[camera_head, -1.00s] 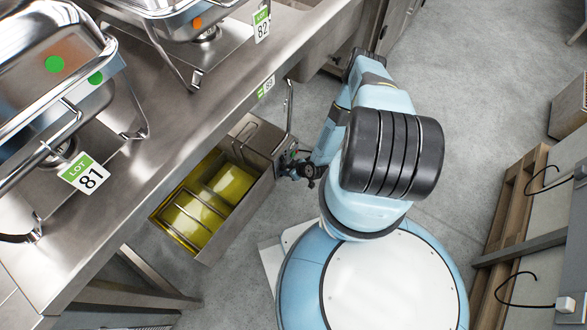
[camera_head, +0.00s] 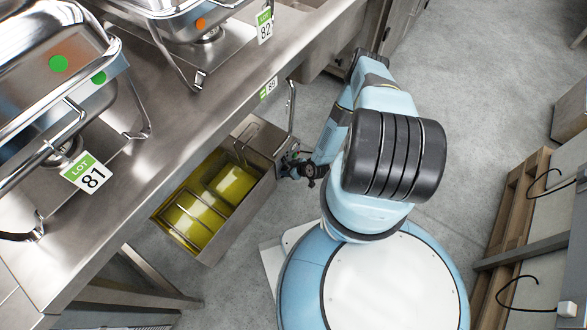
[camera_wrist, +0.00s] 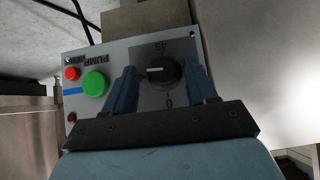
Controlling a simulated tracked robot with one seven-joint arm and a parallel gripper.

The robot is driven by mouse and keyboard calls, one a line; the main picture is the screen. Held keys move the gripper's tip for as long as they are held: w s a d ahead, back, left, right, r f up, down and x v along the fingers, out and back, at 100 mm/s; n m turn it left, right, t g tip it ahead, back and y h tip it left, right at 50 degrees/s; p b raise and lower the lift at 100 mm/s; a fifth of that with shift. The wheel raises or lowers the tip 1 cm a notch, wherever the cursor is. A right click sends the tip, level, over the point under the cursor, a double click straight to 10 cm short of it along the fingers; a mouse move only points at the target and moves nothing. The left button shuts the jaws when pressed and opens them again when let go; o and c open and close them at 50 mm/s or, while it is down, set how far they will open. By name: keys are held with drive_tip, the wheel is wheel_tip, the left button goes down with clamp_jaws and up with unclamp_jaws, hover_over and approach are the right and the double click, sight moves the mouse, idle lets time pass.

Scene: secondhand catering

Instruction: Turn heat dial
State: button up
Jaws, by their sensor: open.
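The heat dial (camera_wrist: 160,72) is a round black knob with a pale pointer line on a grey control panel (camera_wrist: 75,55). It shows in the wrist view, with markings above and below it. The pointer lies to the left. My gripper (camera_wrist: 162,78) is open, with one blue finger on each side of the dial. I cannot tell whether the fingers touch it. In the head view my gripper (camera_head: 293,166) is at the right end of a fryer-like steel unit (camera_head: 236,232), and my arm hides the dial there.
The panel also carries a green button (camera_wrist: 95,84), a red button (camera_wrist: 72,73) and upside-down "PUMP" lettering. The unit holds yellow oil and sits below a steel counter (camera_head: 180,120) bearing chafing dishes. A pallet (camera_head: 515,215) stands at right; grey floor lies between.

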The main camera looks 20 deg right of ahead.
drive_tip(key=v, duration=1.3)
drive_tip(key=shift+s+d+r, duration=0.15)
drive_tip(key=shift+s+d, duration=0.1)
drive_tip(key=shift+s, duration=0.05)
